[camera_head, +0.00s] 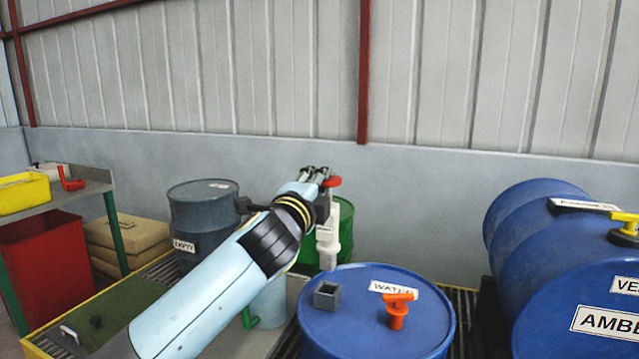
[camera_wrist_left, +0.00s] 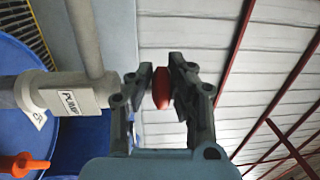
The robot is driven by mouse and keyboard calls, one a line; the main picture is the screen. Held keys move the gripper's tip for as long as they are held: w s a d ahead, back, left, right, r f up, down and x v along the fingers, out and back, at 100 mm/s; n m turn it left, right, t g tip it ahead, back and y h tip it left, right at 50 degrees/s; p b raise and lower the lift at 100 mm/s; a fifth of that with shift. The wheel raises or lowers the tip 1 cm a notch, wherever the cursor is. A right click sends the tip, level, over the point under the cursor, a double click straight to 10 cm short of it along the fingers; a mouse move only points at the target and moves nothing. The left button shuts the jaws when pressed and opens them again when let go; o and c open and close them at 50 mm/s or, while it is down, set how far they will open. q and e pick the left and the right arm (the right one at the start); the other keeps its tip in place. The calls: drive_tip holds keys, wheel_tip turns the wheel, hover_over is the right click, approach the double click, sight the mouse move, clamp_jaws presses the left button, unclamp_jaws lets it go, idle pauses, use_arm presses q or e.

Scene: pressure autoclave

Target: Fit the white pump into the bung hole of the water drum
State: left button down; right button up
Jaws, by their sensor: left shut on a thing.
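The white pump (camera_head: 327,246) hangs upright from my left gripper (camera_head: 322,177), which is shut on its red knob (camera_head: 333,182). In the left wrist view the knob (camera_wrist_left: 162,88) sits between the fingers (camera_wrist_left: 167,85), and the white pump body (camera_wrist_left: 45,92) carries a PUMP label. The blue water drum (camera_head: 350,335) stands at lower centre. On its lid are a grey square collar (camera_head: 327,295), a WATER label and an orange tap-like fitting (camera_head: 397,312). The pump's lower end appears just behind the drum's far left rim. I cannot make out a bare bung hole.
A green drum (camera_head: 345,225) stands behind the pump, and a grey EMPTY drum (camera_head: 203,222) is left of it. A large blue drum (camera_head: 560,265) lies at right with a yellow tap (camera_head: 625,225). A shelf with a yellow bin (camera_head: 24,193) is at left.

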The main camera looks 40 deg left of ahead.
sight(319, 245)
use_arm(q)
drive_tip(key=shift+f+b, duration=1.3)
drive_tip(key=shift+f, duration=0.45)
drive_tip(key=shift+f+b, duration=0.2)
drive_tip(key=shift+b, duration=0.2)
idle(0.5)
drive_tip(key=shift+f+b, duration=2.15)
drive_tip(key=shift+f, duration=0.25)
drive_tip(key=c, duration=1.2)
unclamp_jaws()
drive_tip(key=shift+r, duration=0.1)
